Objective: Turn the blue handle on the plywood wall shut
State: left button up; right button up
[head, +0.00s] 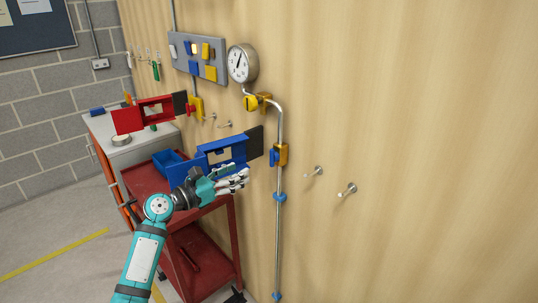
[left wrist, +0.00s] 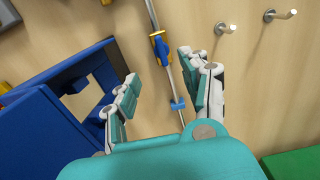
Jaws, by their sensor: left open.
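The blue handle (head: 273,157) sits on a yellow valve body (head: 283,153) on the vertical metal pipe on the plywood wall (head: 400,120). In the left wrist view the blue handle (left wrist: 162,52) lies roughly along the pipe, beyond the fingers and between their directions. My left gripper (head: 246,179) is open and empty, to the left of and a little below the handle in the head view. In the left wrist view its fingers (left wrist: 160,75) are spread apart, with a gap to the handle. My right gripper is not in view.
A blue frame (head: 228,151) stands close to the left gripper. A red cart (head: 150,180) is below it. A round gauge (head: 242,63) and a yellow knob (head: 251,102) are above the handle. Metal pegs (head: 347,190) stick out to the right. Blue clips hold the pipe below.

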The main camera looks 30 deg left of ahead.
aim_at(270, 156)
pick_arm(q)
jog(key=p+x, duration=0.1)
jog(key=x, duration=1.1)
jog(key=shift+w+d, duration=0.2)
jog(key=shift+w, duration=0.15)
grip_shut()
